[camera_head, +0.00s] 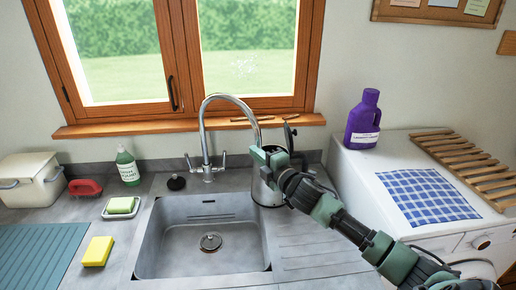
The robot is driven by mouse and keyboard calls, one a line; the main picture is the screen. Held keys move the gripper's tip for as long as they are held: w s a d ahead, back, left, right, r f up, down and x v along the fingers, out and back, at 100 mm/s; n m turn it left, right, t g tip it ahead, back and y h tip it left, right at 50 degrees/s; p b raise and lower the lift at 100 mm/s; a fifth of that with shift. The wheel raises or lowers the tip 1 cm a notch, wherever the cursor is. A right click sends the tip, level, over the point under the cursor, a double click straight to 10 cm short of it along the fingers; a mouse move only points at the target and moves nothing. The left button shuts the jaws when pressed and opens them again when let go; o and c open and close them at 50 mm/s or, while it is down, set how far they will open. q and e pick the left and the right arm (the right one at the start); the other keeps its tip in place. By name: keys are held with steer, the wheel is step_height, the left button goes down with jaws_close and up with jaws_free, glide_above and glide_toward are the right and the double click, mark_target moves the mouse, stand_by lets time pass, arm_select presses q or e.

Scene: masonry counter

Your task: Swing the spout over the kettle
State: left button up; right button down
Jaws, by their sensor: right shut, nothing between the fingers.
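The chrome tap has a tall curved spout (226,97) rising behind the sink. Its arc reaches to the right and its end comes down beside my right gripper. The steel kettle (262,193) stands at the right edge of the sink, partly hidden by my right gripper and arm. A dark upright part shows above the kettle. My right gripper (266,158) is shut and empty, in front of the kettle's upper part and close to the spout's end. I cannot tell whether it touches the spout. My left gripper is not in view.
The sink basin (165,240) is empty. A green soap bottle (128,170), a soap dish (107,213) and a yellow sponge (98,251) lie left of it. A purple detergent bottle (364,122) stands on the white machine (365,175) at the right. The window sill (120,129) runs behind.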

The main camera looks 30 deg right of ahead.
steer(key=shift+d, duration=0.3)
steer(key=shift+w, duration=0.1)
steer(key=shift+w+d, duration=0.2)
steer(key=shift+d, duration=0.35)
steer(key=shift+w+d, duration=0.2)
steer(key=shift+d, duration=0.35)
steer(key=shift+a, duration=0.1)
